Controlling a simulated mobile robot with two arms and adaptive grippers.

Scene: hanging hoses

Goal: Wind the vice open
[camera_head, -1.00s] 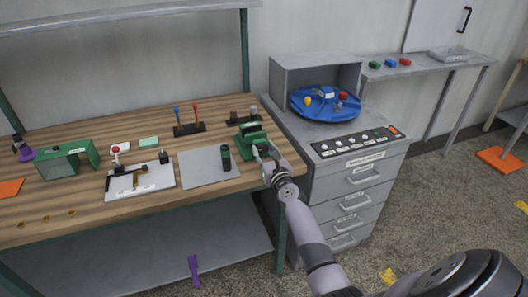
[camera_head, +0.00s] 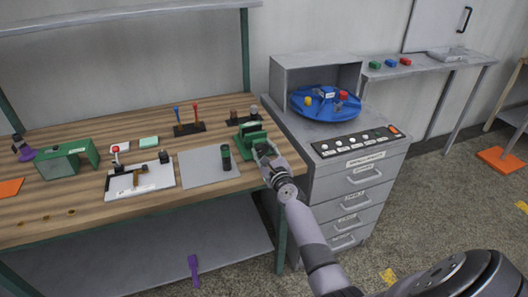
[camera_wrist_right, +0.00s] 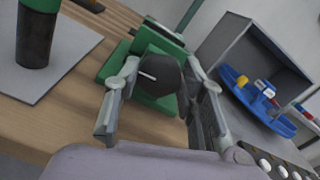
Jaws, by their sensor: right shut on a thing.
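The green vice (camera_head: 248,136) stands at the right end of the wooden workbench. My right gripper (camera_head: 262,150) is at its front. In the right wrist view, the vice (camera_wrist_right: 152,48) fills the upper middle, and a dark round handle (camera_wrist_right: 158,74) with a white line on it faces me. The fingers of my right gripper (camera_wrist_right: 161,78) lie on both sides of this handle and are shut on it. In the head view the gripper mostly hides the handle. How far the jaws stand apart cannot be told. My left gripper is not in view.
A grey mat (camera_head: 203,169) with a dark green-topped cylinder (camera_head: 226,158) lies left of the vice. A grey drawer cabinet (camera_head: 350,190) with a blue turntable (camera_head: 325,103) and button panel stands close on the right. Open floor lies in front.

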